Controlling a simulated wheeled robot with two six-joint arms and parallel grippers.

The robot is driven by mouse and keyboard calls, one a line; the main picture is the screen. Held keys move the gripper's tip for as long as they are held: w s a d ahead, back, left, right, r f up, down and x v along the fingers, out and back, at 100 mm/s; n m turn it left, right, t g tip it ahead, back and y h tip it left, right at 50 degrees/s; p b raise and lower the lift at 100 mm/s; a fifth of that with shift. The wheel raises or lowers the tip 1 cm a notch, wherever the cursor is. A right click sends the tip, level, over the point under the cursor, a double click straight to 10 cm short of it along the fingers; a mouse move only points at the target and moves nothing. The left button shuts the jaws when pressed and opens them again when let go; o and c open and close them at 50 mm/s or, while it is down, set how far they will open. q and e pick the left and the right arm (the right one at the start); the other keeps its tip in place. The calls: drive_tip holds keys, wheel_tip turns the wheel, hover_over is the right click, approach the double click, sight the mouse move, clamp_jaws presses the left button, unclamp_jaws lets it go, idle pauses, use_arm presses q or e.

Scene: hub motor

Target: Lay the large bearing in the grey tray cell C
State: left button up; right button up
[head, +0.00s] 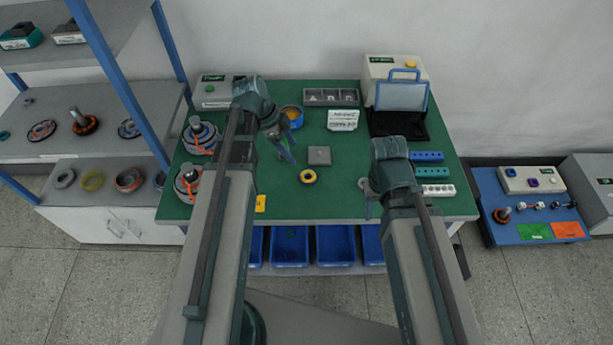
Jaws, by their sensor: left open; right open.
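The grey tray (331,104) lies at the back of the green table, with cells marked A, B and C from left to right. Cell C (350,97) looks empty. I cannot tell whether this ring is the large bearing. My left gripper (287,150) is open above the table, left of the block. My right gripper (368,202) is open near the table's front edge, right of the ring. Neither visibly holds anything.
Motor parts (200,135) stand at the table's left. The shelf (80,140) holds several rings.

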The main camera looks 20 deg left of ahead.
use_arm(q)
drive_tip(key=b, duration=0.7)
approach(309, 179)
drive_tip(key=shift+d+f, duration=0.35)
drive_tip(key=shift+d, duration=0.05)
drive_tip(key=shift+w+d+f, duration=0.1)
drive_tip(key=shift+f, duration=0.05)
drive_tip(key=b+x, duration=0.5)
drive_tip(key=shift+a+f, duration=0.2)
drive_tip(key=shift+a, duration=0.15)
drive_tip(key=shift+r, duration=0.1)
clamp_jaws()
